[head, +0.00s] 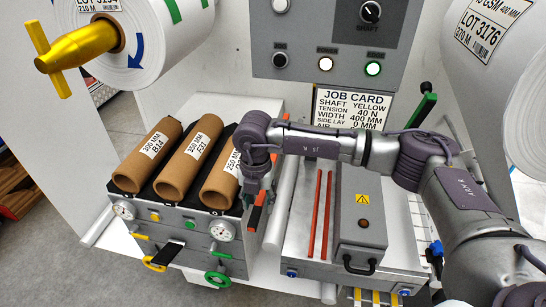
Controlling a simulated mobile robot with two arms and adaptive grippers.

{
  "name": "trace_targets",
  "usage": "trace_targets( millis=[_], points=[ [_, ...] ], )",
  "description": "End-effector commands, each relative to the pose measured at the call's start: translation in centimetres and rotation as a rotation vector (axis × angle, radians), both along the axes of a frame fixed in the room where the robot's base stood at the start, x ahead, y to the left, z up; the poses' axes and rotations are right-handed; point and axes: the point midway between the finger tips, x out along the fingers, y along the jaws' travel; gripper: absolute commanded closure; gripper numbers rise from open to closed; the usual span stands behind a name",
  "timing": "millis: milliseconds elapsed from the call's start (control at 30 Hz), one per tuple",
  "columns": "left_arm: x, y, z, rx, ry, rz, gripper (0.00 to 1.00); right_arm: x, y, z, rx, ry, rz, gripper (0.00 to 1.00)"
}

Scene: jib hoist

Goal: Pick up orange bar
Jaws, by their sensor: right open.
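A short orange bar (256,213) with dark parts beside it shows at the right side of the cardboard core rack. My right gripper (257,196) points down at the upper end of this bar, and its arm comes in from the right. The gripper is open. Its fingertips are small and partly hidden, so I cannot tell whether they touch the bar or straddle it. Two longer, thin red-orange rods (314,215) lie side by side on the grey bench to the right, apart from the gripper. My left gripper is not in view.
Several cardboard cores (190,162) lie in the rack left of my gripper. A grey box (360,215) with a black handle stands on the bench. A job card (350,108) hangs below the control panel (300,45).

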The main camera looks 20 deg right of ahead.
Motion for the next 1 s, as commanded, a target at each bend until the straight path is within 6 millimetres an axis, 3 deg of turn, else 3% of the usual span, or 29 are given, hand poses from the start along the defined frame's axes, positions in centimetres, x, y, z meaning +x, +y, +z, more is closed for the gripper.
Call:
trace_targets(
  millis=[200,500,867,1000],
  points=[
    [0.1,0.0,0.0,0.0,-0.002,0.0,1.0,0.0,0.0,-0.1,0.0,-0.001,0.0,0.5],
    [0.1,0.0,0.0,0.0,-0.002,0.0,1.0,0.0,0.0,0.0,0.0,-0.001,0.0,1.0],
    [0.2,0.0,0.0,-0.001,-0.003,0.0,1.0,0.1,0.0,0.1,0.0,-0.004,0.0,1.0],
    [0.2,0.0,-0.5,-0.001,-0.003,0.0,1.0,0.2,0.0,1.2,0.001,-0.006,0.0,1.0]
  ],
)
